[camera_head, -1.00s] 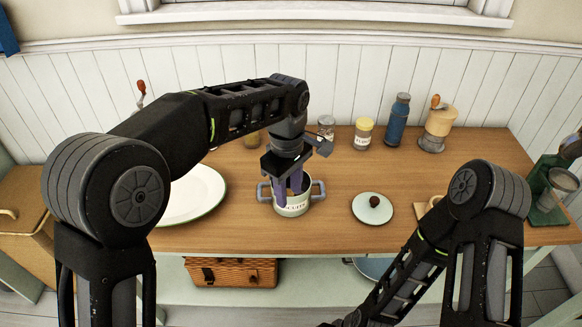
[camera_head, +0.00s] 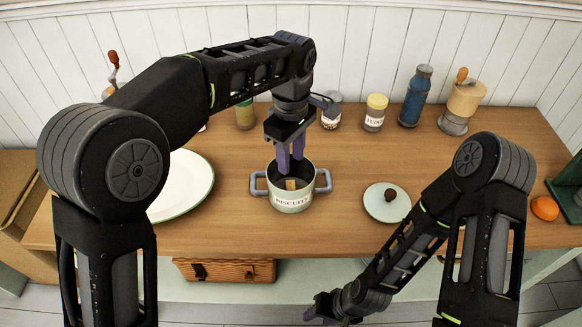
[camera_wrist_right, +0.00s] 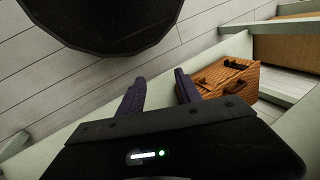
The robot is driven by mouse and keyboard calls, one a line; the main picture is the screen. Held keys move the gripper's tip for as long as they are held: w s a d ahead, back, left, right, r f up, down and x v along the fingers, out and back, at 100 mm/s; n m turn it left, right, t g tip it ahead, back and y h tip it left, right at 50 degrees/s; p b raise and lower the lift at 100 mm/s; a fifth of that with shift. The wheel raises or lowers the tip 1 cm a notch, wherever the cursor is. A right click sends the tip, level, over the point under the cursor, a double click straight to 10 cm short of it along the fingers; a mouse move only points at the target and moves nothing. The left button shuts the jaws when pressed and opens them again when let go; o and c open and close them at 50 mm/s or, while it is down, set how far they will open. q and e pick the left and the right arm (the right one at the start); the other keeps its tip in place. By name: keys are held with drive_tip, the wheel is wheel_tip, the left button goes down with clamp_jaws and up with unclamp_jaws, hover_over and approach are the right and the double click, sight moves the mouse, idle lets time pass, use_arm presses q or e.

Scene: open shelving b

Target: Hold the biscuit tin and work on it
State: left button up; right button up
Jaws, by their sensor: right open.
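The biscuit tin (camera_head: 292,203) is a pale pot with two grey side handles and a "BISCUITS" label. It stands upright and uncovered on the wooden counter. A small tan piece (camera_head: 290,184) shows at its mouth. My left gripper (camera_head: 291,174) points down at the tin's mouth, its purple fingertips just above the tan piece. Whether it grips that piece cannot be told. A pale round lid (camera_head: 378,208) with a brown knob lies right of the tin. My right gripper (camera_head: 322,308) is low in front of the counter, open and empty in the right wrist view (camera_wrist_right: 158,88).
A white plate (camera_head: 190,187) lies left of the tin. A yellow-lidded jar (camera_head: 375,113), a blue flask (camera_head: 415,97) and a wooden grinder (camera_head: 462,103) stand at the back. An orange (camera_head: 545,208) lies at the right. A wicker basket (camera_head: 225,270) sits on the lower shelf.

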drive_tip(key=shift+f+b, duration=0.35)
drive_tip(key=shift+f, duration=0.3)
